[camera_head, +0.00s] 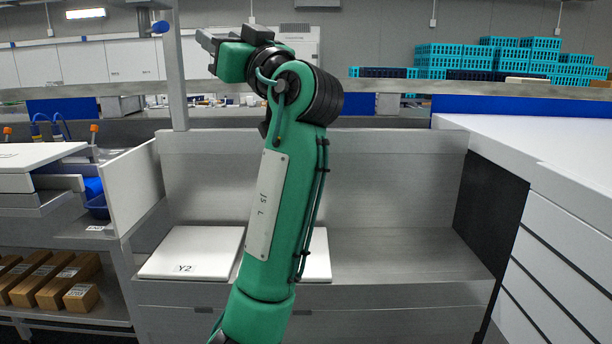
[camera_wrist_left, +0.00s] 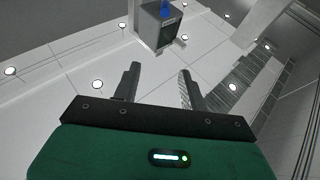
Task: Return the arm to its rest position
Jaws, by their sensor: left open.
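My left arm (camera_head: 268,205) is green and rises from the bottom middle of the head view, bent at the top. My left gripper (camera_head: 206,42) is raised high above the metal bench, pointing to the left. In the left wrist view its two dark fingers (camera_wrist_left: 158,82) stand apart with nothing between them. Beyond the fingers are white panels with round lights and a grey box-shaped fixture (camera_wrist_left: 158,25). My right gripper is not in view.
A white board marked Y2 (camera_head: 190,253) lies on the steel bench (camera_head: 400,255); another white piece (camera_head: 318,258) is partly hidden by my arm. A metal post (camera_head: 175,85) stands near the gripper. Cardboard boxes (camera_head: 68,280) sit lower left. A white counter (camera_head: 540,140) is at right.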

